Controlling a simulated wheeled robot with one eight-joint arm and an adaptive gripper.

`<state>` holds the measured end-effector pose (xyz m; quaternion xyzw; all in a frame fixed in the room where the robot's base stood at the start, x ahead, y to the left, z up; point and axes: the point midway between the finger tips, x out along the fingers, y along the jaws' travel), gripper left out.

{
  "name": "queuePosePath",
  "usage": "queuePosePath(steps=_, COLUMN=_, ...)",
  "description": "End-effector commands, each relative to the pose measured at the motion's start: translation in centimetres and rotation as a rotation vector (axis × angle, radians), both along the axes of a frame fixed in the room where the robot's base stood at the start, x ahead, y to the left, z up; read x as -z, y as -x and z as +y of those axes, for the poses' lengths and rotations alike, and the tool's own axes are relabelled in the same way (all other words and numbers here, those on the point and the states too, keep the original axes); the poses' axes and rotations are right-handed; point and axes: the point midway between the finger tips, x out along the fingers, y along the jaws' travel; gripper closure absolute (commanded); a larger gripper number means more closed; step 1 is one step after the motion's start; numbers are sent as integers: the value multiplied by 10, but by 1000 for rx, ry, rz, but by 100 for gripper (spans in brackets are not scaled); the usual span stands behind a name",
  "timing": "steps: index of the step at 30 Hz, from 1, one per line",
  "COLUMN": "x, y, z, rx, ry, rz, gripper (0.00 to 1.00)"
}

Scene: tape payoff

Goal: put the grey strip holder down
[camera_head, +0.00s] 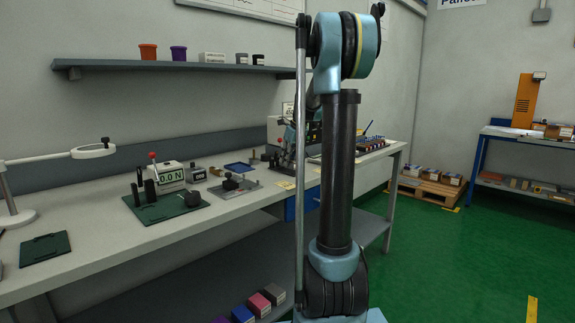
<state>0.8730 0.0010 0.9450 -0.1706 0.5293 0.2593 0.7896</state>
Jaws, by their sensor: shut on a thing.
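My arm (338,170) stands upright in front of the bench and bends over at its top. Its far end runs back behind the dark column, so my gripper and anything in it are hidden. I cannot make out the grey strip holder with certainty. A grey plate with a black knob (232,184) lies on the bench (110,253) left of my arm. A force gauge reading 0.0 N (171,176) stands by a dark green plate (163,211) with black posts.
A blue tray (239,169) and small blocks lie at the bench's back. A ring lamp (93,150) and flat green mat (45,247) are at left. A machine (277,130) is partly hidden by my arm. A shelf (200,67) hangs above. Green floor (455,250) is open at right.

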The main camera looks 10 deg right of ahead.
Motion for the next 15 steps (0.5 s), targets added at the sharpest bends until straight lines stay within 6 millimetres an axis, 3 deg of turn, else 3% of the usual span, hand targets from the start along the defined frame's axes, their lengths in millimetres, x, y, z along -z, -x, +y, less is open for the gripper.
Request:
queuePosePath(steps=4, x=15, y=0, z=0, rx=0, ry=0, rz=0, gripper=100)
queuePosePath(steps=14, x=18, y=0, z=-1, rx=0, ry=0, rz=0, gripper=100)
queuePosePath(steps=15, x=18, y=0, z=-1, rx=0, ry=0, rz=0, gripper=73)
